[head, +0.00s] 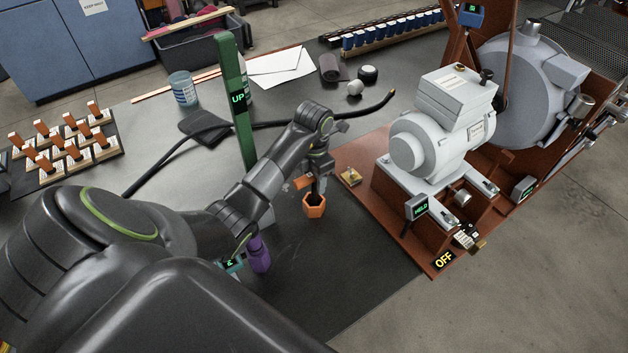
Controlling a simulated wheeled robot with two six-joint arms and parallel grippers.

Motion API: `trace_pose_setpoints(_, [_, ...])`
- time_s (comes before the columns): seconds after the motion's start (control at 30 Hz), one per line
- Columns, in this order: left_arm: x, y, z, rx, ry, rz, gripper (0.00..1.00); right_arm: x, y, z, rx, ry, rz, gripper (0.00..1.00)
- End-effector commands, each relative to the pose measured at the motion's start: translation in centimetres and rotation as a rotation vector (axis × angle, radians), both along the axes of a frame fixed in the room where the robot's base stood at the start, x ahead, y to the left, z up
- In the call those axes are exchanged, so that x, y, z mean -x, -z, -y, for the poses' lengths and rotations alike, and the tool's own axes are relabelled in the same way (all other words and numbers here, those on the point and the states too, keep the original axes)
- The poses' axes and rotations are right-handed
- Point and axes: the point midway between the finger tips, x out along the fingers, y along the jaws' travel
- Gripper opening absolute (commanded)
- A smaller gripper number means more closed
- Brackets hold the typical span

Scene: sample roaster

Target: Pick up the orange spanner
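The orange spanner (314,206) shows as a six-sided orange piece low on the dark mat, beside the brown machine base. A small orange part (303,183) shows just above it at the gripper's left side; I cannot tell whether it belongs to the same piece. My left gripper (317,188) reaches down from above, with its dark fingertips right at the top of the six-sided piece. The fingers hide part of it, and the gap between them is too small to read, so I cannot tell whether they hold it. My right gripper is not in view.
A green post marked UP (238,100) stands left of my forearm. A purple object (259,255) is close below it. The grey motor (440,125) and brown machine base (385,205) are to the right. A rack of orange-topped pieces (62,145) is at far left.

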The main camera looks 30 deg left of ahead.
Motion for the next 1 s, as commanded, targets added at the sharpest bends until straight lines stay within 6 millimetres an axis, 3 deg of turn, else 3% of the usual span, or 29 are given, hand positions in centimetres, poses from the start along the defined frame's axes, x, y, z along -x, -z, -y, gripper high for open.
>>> trace_pose_setpoints(0.03, [0.0, 0.0, 0.0, 0.0, 0.0, 0.0, 0.42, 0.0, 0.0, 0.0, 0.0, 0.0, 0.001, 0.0])
trace_pose_setpoints(0.37, [0.0, 0.0, 0.0, 0.0, 0.0, 0.0, 0.0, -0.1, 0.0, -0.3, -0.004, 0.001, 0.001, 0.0])
trace_pose_setpoints(0.77, [-0.1, -0.5, 0.0, 0.0, 0.0, 0.003, 0.0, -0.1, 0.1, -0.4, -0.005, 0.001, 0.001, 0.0])
trace_pose_setpoints(0.9, [-0.2, -2.5, 0.0, -0.001, 0.001, 0.007, 0.0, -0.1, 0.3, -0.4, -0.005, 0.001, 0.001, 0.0])
trace_pose_setpoints(1.0, [-0.1, -5.5, 0.0, -0.002, 0.001, 0.006, 0.0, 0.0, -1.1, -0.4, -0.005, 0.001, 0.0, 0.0])
